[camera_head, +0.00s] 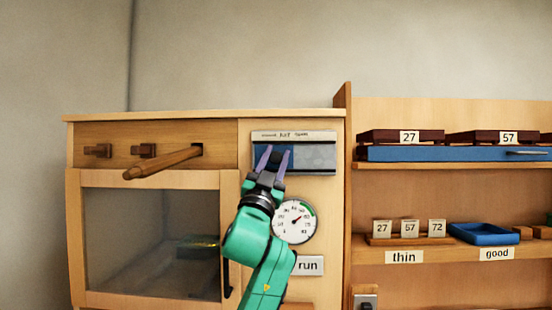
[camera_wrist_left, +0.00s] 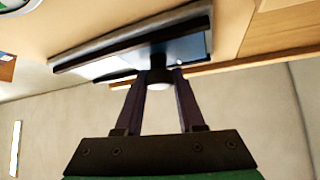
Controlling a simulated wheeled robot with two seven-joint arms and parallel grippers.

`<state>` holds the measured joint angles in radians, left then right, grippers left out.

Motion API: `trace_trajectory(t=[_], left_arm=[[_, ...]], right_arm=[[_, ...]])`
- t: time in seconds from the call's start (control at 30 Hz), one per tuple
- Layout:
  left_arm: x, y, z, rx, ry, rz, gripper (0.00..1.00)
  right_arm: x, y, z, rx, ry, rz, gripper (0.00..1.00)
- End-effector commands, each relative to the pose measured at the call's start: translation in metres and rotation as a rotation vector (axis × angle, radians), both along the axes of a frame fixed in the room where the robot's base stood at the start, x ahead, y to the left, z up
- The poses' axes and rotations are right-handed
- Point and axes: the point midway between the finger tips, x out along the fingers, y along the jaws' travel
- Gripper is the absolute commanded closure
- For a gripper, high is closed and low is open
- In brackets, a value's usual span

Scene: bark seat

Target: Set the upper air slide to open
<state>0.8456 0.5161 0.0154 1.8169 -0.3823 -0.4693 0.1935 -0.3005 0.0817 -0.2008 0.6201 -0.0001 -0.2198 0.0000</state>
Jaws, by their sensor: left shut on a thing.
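No part is legibly labelled as the upper air slide. A framed panel (camera_head: 310,157), blue on its left and patterned grey on its right, is set in the upper right of the wooden cabinet front. My left gripper (camera_head: 273,156) is in front of its blue part. In the left wrist view, the fingers (camera_wrist_left: 158,82) are shut on a dark round knob (camera_wrist_left: 157,64) with a pale end, standing out from the panel (camera_wrist_left: 125,50). In the head view the gripper hides the knob. My right gripper is not in view.
A shelf unit with a blue tray (camera_head: 484,234) stands right.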

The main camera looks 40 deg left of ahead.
Motion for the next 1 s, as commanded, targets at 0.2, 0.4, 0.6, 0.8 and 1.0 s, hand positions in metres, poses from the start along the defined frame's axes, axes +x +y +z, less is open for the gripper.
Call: trace_trajectory(t=[0.2, 0.4, 0.6, 0.8, 1.0], left_arm=[[0.000, 0.001, 0.000, -0.001, 0.002, 0.002, 1.00], [0.000, 0.001, 0.000, -0.001, 0.002, 0.002, 1.00], [0.000, 0.001, 0.000, -0.001, 0.002, 0.002, 1.00], [0.012, -0.012, -0.003, -0.008, 0.000, 0.000, 1.00], [0.040, -0.050, -0.004, -0.009, 0.000, -0.003, 1.00]], right_arm=[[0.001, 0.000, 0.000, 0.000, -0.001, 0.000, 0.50], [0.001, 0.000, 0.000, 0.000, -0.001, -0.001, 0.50], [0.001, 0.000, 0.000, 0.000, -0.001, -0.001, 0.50], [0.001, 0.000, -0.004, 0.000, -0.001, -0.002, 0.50], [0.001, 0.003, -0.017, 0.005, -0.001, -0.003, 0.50]])
